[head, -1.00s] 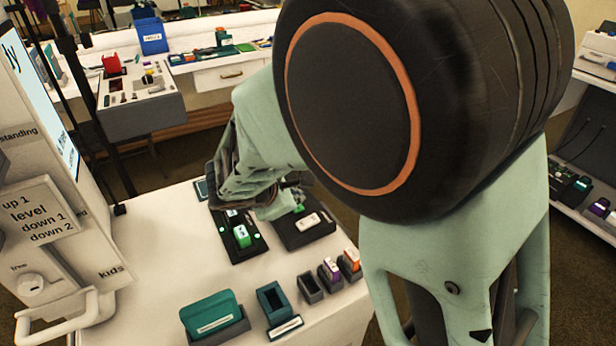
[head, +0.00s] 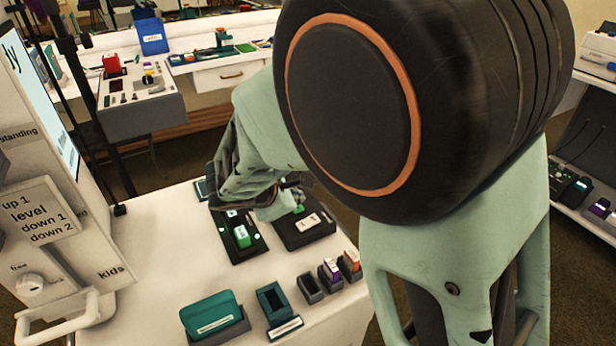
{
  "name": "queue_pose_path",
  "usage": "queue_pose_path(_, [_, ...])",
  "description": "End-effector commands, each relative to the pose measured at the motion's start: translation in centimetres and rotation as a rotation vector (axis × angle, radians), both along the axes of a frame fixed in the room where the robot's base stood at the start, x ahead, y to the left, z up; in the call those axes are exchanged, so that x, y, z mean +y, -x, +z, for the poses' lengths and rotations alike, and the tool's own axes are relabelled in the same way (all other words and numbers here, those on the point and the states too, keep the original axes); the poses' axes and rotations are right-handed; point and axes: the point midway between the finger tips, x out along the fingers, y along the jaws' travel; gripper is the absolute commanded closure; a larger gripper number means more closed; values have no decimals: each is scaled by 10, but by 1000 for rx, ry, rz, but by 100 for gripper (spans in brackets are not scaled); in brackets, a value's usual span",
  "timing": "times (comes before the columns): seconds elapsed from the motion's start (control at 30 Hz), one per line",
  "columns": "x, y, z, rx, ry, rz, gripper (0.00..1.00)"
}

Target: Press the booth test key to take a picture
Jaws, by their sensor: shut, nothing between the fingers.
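My gripper (head: 290,190) is at the far end of the white counter, low over two dark pads, and is mostly hidden behind my own wrist. It is shut and holds nothing that I can see. The left dark pad (head: 252,252) carries a green block (head: 242,236) and small lit green dots. The right dark pad (head: 292,240) carries a white key-like piece (head: 309,220) and a green piece (head: 298,209) close to my gripper. I cannot tell which of these is the booth test key, or whether my gripper touches anything.
The white counter (head: 160,240) holds a teal card holder (head: 212,315), an empty teal tray (head: 273,301) and small dark holders with purple and orange pieces at its right edge. A booth panel with a screen (head: 42,95) and a handle (head: 62,320) stands left.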

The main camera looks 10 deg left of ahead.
Motion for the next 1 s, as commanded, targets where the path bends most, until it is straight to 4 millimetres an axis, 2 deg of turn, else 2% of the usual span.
queue_pose_path(0.27, [0, 0, -9, 0, -1, -1, 100])
queue_pose_path(1.0, [0, 0, -12, 0, 0, 0, 100])
